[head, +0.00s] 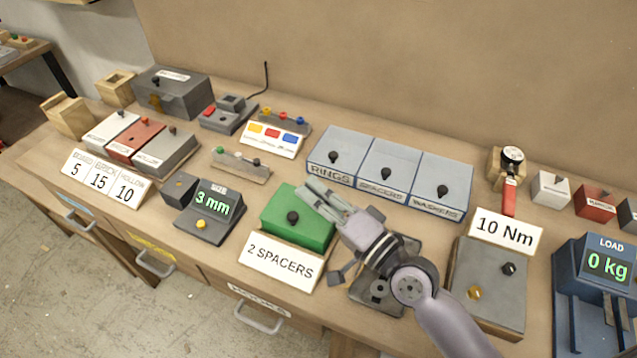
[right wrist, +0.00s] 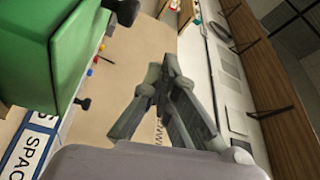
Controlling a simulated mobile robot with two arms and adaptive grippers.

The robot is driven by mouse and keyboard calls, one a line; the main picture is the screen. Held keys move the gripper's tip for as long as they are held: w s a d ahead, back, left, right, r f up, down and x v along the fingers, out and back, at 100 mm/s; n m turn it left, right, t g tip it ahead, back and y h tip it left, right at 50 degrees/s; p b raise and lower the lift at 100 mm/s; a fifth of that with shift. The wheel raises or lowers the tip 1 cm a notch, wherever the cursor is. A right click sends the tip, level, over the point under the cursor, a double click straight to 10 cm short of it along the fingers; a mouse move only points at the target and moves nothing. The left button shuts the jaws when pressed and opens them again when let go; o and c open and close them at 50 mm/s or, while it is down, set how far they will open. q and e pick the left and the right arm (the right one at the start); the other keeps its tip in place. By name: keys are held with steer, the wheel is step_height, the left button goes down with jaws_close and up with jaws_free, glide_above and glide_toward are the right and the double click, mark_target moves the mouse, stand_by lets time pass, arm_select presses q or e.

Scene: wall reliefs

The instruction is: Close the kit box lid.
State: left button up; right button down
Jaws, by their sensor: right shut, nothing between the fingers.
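A green box (head: 312,229) stands on the workbench behind a "2 SPACERS" card (head: 280,261). I take it to be the kit box. Its green top with a black knob (head: 292,216) looks down over the box; I cannot tell whether a small gap is left. The box shows large at the left of the right wrist view (right wrist: 75,50). My right gripper (head: 318,192) is shut and empty, its fingertips close by the box's back right side. Contact cannot be told. Its fingers also show in the right wrist view (right wrist: 165,75). My left gripper is not in view.
Blue-grey bins marked RINGS (head: 331,173), SPACERS (head: 381,191) and WASHERS (head: 433,206) stand behind. A "3 mm" size gauge (head: 207,213) is to the left. A grey box by a "10 Nm" card (head: 505,233) is to the right. A small rack (head: 240,166) stands behind left.

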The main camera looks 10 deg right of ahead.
mark_target(309, 226)
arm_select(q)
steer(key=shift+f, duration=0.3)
arm_select(e)
steer(key=shift+s+a+f, duration=0.3)
steer(key=shift+s+f, duration=0.2)
steer(key=shift+f, duration=0.15)
steer(key=shift+s+a+f, duration=0.3)
steer(key=shift+s+f, duration=0.15)
steer(key=shift+f, duration=0.15)
arm_select(q)
steer(key=shift+b, duration=0.3)
